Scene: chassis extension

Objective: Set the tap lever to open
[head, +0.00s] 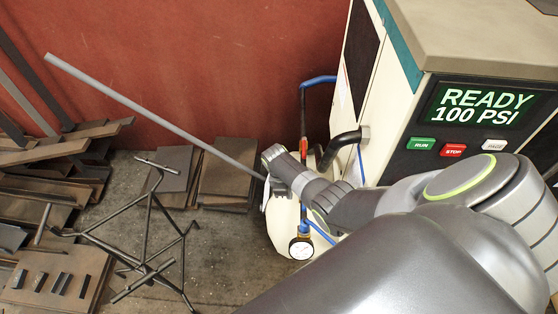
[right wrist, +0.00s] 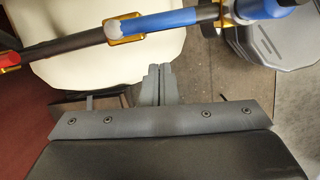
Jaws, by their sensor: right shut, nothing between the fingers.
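The tap is on the pipework in front of the cream tank (head: 285,225), beside the machine. In the right wrist view a dark pipe with a blue section (right wrist: 165,21) and brass fittings crosses the top, and a red piece (right wrist: 9,60) shows at the left edge. I cannot tell which piece is the tap lever or how it is set; my arm hides part of the pipework in the head view. My right gripper (head: 273,190) is at the tank and pipework. Its fingers (right wrist: 157,84) are shut and empty, below the blue section in the wrist view. My left gripper is not in view.
A pressure gauge (head: 301,248) hangs low by the tank. The machine (head: 400,90) with a lit READY 100 PSI display (head: 485,106) stands right. A long grey rod (head: 150,115) slants behind the gripper. A dark metal frame (head: 148,240) and scrap plates (head: 60,270) fill the left floor.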

